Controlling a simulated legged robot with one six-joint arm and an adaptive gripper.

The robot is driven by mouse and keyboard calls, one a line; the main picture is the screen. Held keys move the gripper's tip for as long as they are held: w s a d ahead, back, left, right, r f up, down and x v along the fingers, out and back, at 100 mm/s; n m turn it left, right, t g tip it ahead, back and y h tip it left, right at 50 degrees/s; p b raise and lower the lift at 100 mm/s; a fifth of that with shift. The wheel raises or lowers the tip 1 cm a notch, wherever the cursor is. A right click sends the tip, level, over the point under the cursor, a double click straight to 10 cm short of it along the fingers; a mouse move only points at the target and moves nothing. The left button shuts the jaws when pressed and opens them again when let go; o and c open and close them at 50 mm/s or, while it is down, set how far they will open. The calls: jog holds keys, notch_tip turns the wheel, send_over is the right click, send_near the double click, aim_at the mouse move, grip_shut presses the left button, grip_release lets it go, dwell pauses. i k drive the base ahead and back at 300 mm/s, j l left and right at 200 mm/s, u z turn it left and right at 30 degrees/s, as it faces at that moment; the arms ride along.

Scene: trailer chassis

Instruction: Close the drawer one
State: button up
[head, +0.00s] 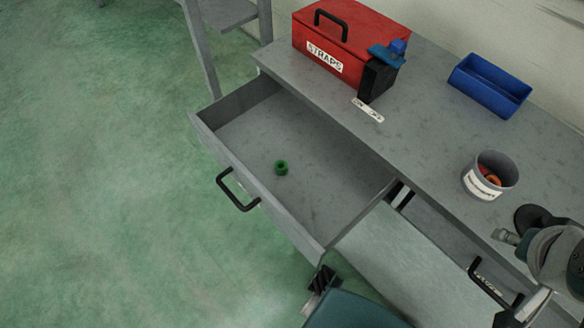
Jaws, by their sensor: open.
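A grey drawer (250,187) with a black handle (238,190) is pulled far out of the left part of the grey workbench (420,130). I take it as drawer one, though I see no number on it. A small green nut-like ring (281,168) lies on the drawer floor. A second front with a black handle (492,287) shows at the lower right. Parts of my own arm show at the right edge, apart from the open drawer's handle. I cannot make out my gripper's fingers in this view.
The green floor (90,170) left of the drawer is clear. A grey stand (215,20) is behind.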

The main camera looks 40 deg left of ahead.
aim_at(330, 184)
jog(key=j+u, duration=0.15)
jog(key=u, duration=0.3)
jog(key=j+u, duration=0.2)
jog(key=u, duration=0.25)
jog(key=l+u, duration=0.1)
jog(key=u, duration=0.35)
jog(key=l+u, duration=0.1)
jog(key=u, duration=0.35)
jog(key=k+u, duration=0.1)
jog(key=u, duration=0.35)
